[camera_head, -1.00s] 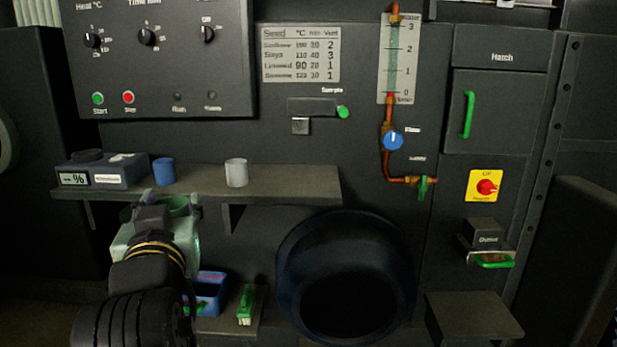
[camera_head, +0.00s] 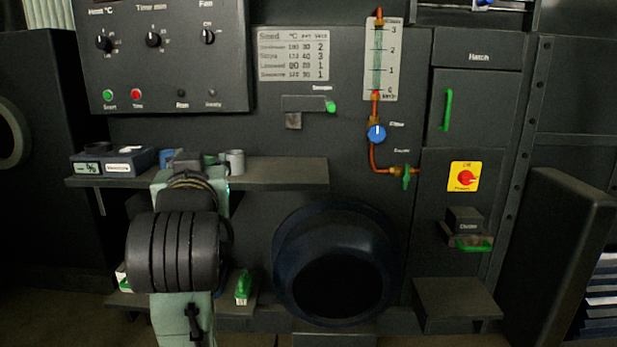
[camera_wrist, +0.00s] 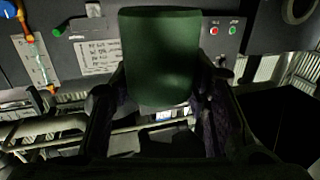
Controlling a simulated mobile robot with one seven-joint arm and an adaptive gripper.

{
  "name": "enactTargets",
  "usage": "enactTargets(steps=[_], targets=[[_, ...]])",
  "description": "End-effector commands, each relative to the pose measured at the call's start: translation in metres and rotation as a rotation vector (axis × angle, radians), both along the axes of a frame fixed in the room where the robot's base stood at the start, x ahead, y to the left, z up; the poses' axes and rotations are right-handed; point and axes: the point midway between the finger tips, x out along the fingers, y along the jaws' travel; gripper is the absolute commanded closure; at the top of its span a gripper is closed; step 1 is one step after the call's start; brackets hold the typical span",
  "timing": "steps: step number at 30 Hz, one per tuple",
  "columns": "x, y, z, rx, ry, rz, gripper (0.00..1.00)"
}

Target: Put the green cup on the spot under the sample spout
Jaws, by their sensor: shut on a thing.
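My gripper (camera_wrist: 158,88) is shut on the green cup (camera_wrist: 160,50), with one finger on each side of it in the wrist view. In the head view my arm hides most of the gripper and the cup, in front of the shelf's left half. The sample spout (camera_head: 293,121) is a small grey block on the machine front, beside a green knob (camera_head: 331,107). The shelf (camera_head: 285,172) runs below it, and its surface straight under the spout is bare. The cup is left of the spout in the head view.
A grey cup (camera_head: 235,162) stands on the shelf between my gripper and the space under the spout. A blue cup (camera_head: 166,157) and a meter box (camera_head: 115,163) are at the shelf's left. A copper pipe with a blue knob (camera_head: 376,134) is to the right.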

Motion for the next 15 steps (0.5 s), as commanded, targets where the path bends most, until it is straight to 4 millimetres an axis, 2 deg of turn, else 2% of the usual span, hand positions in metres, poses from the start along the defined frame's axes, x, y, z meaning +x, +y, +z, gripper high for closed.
enactTargets(steps=[4, 7, 11, 15], targets=[[0.05, -0.037, 0.015, 0.006, 0.007, -0.059, 0.8], [0.093, -0.071, 0.005, 0.003, 0.011, -0.13, 0.8], [0.143, -0.113, -0.034, -0.002, 0.013, -0.246, 0.8], [0.18, -0.145, -0.093, -0.006, 0.013, -0.367, 0.8]])
